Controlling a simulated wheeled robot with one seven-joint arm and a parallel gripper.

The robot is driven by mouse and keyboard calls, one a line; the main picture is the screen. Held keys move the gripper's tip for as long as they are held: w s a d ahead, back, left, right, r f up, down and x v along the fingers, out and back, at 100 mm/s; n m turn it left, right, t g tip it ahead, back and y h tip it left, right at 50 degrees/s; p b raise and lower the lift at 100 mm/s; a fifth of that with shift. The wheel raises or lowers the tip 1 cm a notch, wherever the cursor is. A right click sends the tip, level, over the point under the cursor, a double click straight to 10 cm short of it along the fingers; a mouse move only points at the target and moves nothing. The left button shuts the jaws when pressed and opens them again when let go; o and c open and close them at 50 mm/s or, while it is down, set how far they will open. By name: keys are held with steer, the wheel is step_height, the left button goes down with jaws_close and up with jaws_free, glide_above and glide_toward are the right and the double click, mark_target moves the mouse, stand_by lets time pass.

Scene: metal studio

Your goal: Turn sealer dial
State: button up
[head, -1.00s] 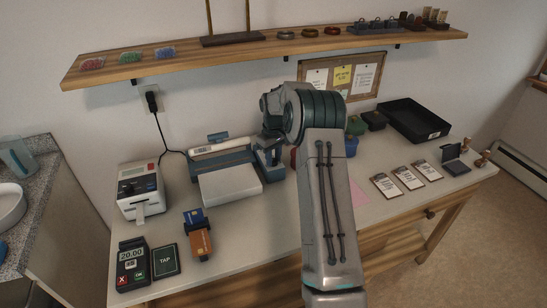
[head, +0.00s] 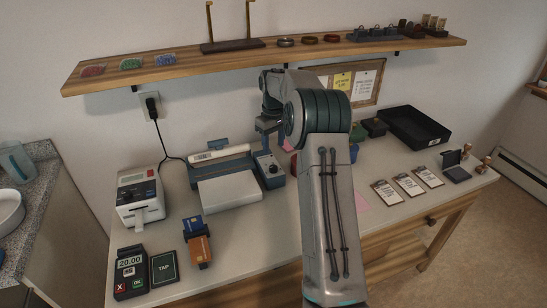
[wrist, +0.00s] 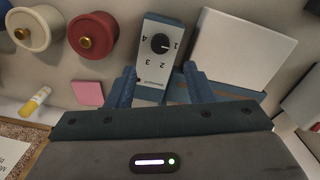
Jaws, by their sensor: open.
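The sealer has a blue-grey body with a pale platform (head: 230,193) and a control block (head: 270,169) at its right end. In the wrist view, the block's face carries a black round dial (wrist: 159,43) with the numbers 1 to 4 around it. A light mark on the dial points towards the 1. My gripper (wrist: 158,84) is open and empty, its two blue fingers apart on either side of the block's lower end in the picture. In the head view my gripper (head: 268,128) hangs above the block. No contact with the dial shows.
A label printer (head: 139,193) stands left of the sealer, with a card terminal (head: 130,272) in front. A wooden shelf (head: 270,54) runs above.

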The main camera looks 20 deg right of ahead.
step_height(320, 180, up, 5)
steer(key=shift+f, duration=0.1)
stand_by(0.6)
steer(key=s+a+r+m, duration=0.1)
steer(key=s+a+r, duration=0.2)
steer(key=s, duration=0.2)
steer(key=s+a+r+t, duration=0.1)
steer(key=s+a+r, duration=0.15)
steer(key=s, duration=0.35)
steer(key=s+a+r+m, duration=0.1)
steer(key=s+a+r, duration=0.2)
steer(key=s+a, duration=0.15)
steer(key=s+a+f+m+t, duration=0.1)
steer(key=s+a+f, duration=0.1)
steer(key=s, duration=0.9)
steer(key=s+a+f+m+t, duration=0.1)
steer(key=s+f, duration=0.3)
steer(key=s, duration=0.7)
steer(key=shift+s+a, duration=0.35)
steer(key=shift+a, duration=0.05)
